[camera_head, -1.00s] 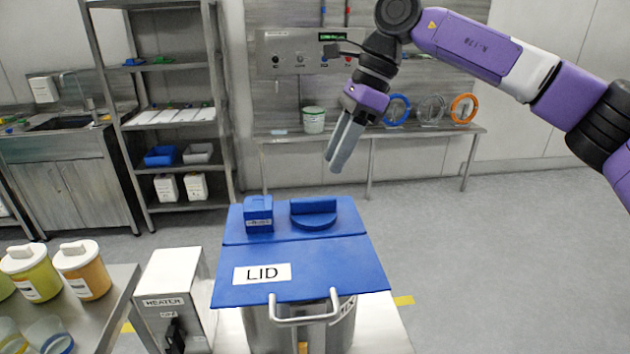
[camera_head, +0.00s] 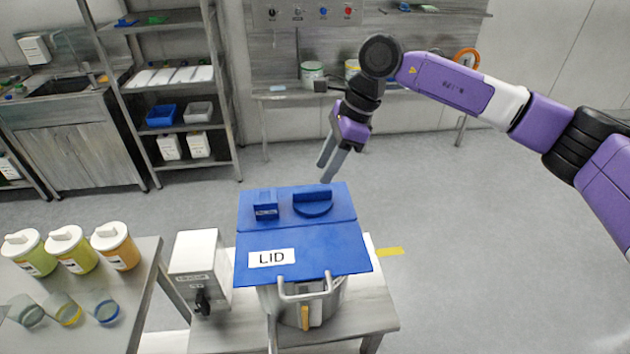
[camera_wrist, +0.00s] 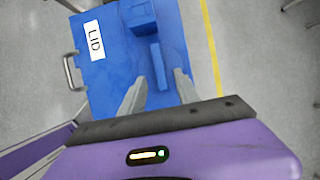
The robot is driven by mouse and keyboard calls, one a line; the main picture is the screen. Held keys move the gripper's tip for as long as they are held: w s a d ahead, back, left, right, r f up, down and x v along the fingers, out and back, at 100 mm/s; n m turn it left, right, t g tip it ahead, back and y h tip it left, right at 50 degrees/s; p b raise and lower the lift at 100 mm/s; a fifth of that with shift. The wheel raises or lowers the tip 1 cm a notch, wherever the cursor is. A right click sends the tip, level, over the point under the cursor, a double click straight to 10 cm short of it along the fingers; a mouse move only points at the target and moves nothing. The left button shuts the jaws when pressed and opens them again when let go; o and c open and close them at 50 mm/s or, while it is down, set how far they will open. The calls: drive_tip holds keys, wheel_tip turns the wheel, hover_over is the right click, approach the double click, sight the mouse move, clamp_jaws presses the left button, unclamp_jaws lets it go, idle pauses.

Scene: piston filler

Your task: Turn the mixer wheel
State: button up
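A blue round knob with a raised bar (camera_head: 313,205) sits on the rear part of the blue lid (camera_head: 330,247); it appears to be the mixer wheel. A blue block with a small unreadable label (camera_head: 265,204) stands left of it. My gripper (camera_head: 324,173) is above and behind the lid's rear edge, pointing down, with its two grey fingers apart and nothing between them. In the wrist view, the knob's bar (camera_wrist: 160,66) shows between and beyond the open fingertips (camera_wrist: 160,76). The fingers look clear of it.
The lid covers a steel pot (camera_head: 325,303) with a front handle on a metal table. A heater box (camera_head: 198,268) stands to its left. Lidded containers (camera_head: 115,245) and glasses are on the left table. Floor right of the pot is free.

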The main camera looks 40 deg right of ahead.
sight(314, 189)
drive_tip(key=p+x, duration=0.2)
drive_tip(key=x, duration=0.4)
drive_tip(key=shift+a+f, duration=0.15)
drive_tip(key=shift+f, duration=0.2)
drive_tip(key=shift+c, duration=0.5)
clamp_jaws()
